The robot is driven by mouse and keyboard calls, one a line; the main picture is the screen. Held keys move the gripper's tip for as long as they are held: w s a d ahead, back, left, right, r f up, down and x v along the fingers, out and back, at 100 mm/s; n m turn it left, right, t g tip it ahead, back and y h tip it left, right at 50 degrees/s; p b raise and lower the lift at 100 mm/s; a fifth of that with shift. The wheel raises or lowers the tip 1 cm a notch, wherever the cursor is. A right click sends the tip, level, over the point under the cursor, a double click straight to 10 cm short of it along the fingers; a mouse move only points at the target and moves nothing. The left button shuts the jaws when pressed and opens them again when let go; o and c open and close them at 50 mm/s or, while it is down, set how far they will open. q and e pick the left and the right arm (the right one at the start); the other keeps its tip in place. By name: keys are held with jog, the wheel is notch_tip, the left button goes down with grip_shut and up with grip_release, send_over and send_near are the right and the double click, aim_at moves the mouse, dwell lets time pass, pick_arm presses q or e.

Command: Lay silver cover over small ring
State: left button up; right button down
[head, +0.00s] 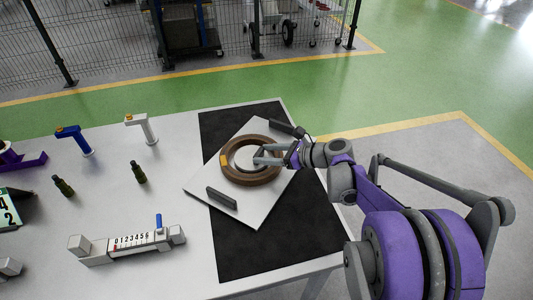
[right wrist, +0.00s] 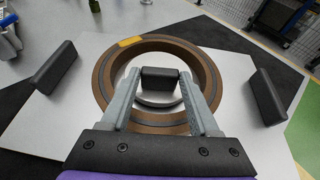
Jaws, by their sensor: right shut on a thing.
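A brown ring (head: 273,176) with a yellow mark lies on a pale square plate (head: 257,217); in the right wrist view the ring (right wrist: 105,80) surrounds the fingers. The silver cover (right wrist: 158,101) is a round disc with a black block handle (right wrist: 160,75), seen within the ring's opening. My right gripper (head: 258,155) is over the ring's middle, shut on the cover's handle, one finger at each side. I cannot tell whether the cover rests on anything or hangs slightly above. No separate smaller ring can be made out. My left gripper is out of view.
The plate has black grips at two sides (head: 222,198) and lies on a black mat (head: 245,250). Left on the table are a numbered gauge (head: 130,243), a blue-topped tool (head: 73,138), a white tool (head: 142,128) and dark green bottles (head: 138,172). A mesh fence stands behind.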

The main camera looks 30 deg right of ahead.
jog(key=shift+f+b, duration=0.3)
jog(key=shift+f, duration=0.05)
dwell(0.3)
jog(key=shift+c, duration=0.2)
grip_release()
jog(key=v, duration=1)
jog(key=shift+s+d+r, duration=0.2)
jog(key=shift+s+d, duration=0.05)
jog(key=shift+s, duration=0.05)
jog(key=shift+a+p, duration=0.1)
jog(key=shift+p, duration=0.2)
